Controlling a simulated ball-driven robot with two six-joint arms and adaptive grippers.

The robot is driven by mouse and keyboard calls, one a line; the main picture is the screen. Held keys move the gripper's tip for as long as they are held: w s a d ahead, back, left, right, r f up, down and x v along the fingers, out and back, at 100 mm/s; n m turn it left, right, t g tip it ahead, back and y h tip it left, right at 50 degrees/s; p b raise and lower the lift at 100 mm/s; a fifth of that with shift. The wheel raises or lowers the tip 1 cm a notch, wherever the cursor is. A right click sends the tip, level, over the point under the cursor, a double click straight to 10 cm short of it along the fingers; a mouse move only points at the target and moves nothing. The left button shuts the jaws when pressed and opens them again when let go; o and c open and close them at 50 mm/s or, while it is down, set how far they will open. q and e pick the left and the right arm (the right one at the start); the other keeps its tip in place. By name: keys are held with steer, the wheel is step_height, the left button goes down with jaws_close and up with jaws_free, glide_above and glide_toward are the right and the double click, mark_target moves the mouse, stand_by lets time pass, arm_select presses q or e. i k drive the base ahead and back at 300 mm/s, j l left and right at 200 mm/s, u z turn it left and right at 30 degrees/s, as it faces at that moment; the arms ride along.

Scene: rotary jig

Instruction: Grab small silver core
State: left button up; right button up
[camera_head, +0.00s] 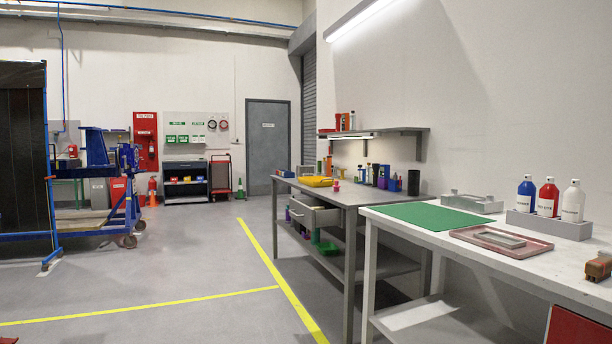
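I cannot pick out a small silver core with certainty. On the white workbench (400,238) at the right, a silver-grey metal fixture (472,204) sits behind the green mat. A flat grey rectangular piece (500,239) lies in a reddish tray (462,236) near the bench's middle. Either could hide or hold small parts, but none is clear at this size. Neither of my grippers is in view.
A green mat (427,215) and a grey holder with blue, red and white bottles (549,197) are on the white bench. A brown object (598,266) sits at its right edge. A grey workbench (345,197) has an open drawer (313,215).

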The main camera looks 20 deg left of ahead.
mark_target(301, 170)
steer(key=i+j+u, duration=0.35)
steer(key=i+j, duration=0.15)
steer(key=i, duration=0.3)
steer(key=i+j+u, duration=0.35)
steer(key=i, duration=0.45)
steer(key=i+u, duration=0.35)
steer(key=i, duration=3.05)
steer(key=l+z, duration=0.05)
steer(key=l, duration=0.05)
